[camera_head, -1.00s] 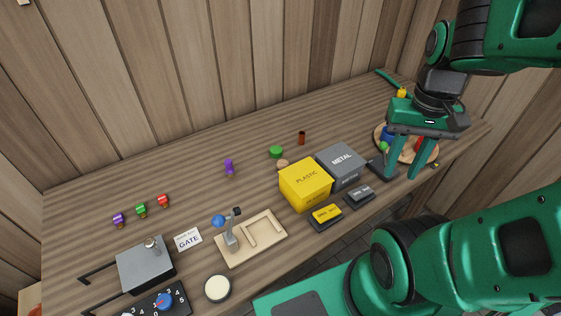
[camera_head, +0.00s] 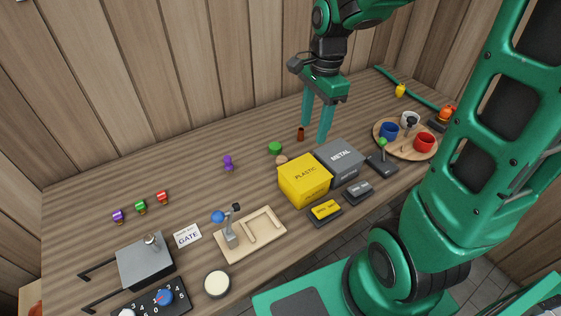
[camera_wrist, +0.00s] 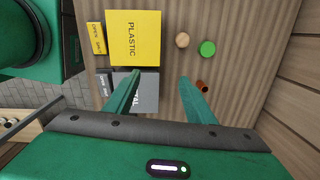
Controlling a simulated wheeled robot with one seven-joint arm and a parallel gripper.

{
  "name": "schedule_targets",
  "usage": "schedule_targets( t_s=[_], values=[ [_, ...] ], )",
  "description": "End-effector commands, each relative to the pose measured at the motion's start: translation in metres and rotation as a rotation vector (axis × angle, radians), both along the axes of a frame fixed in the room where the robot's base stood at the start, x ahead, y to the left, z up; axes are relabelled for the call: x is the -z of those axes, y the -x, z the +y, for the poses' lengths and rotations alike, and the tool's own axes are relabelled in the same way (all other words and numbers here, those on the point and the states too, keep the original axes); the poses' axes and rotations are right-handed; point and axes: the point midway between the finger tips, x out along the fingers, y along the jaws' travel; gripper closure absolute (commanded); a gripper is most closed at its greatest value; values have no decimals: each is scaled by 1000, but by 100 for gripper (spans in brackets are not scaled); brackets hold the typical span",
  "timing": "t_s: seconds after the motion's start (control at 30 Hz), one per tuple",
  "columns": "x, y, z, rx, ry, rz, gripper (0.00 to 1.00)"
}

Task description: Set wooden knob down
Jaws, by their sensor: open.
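A round tan wooden knob (camera_head: 282,160) rests on the workbench behind the yellow PLASTIC box. In the wrist view the knob (camera_wrist: 182,40) lies beside a green disc, ahead of my fingertips and clear of them. My gripper (camera_head: 314,139) is open and empty. Its fingers point down near the METAL box, to the right of the knob. In the wrist view my gripper (camera_wrist: 160,77) has its left finger over the METAL box and its right finger beside a brown cylinder.
The yellow PLASTIC box (camera_head: 304,180) and grey METAL box (camera_head: 341,161) stand in front. A green disc (camera_head: 275,148) and brown cylinder (camera_head: 301,133) stand close to the knob. A round tray (camera_head: 387,146) with cups is at right. The bench's back left is largely clear.

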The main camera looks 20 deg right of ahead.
Motion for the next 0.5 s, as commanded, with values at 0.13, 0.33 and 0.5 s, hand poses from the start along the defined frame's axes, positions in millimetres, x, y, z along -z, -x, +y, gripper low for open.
schedule_targets(
  t_s=[0.13,0.33,0.5],
  values=[
    [12,-28,33,148,-40,16,50],
    [19,-43,56,257,-70,27,50],
    [38,-45,62,273,-74,33,50]
  ],
)
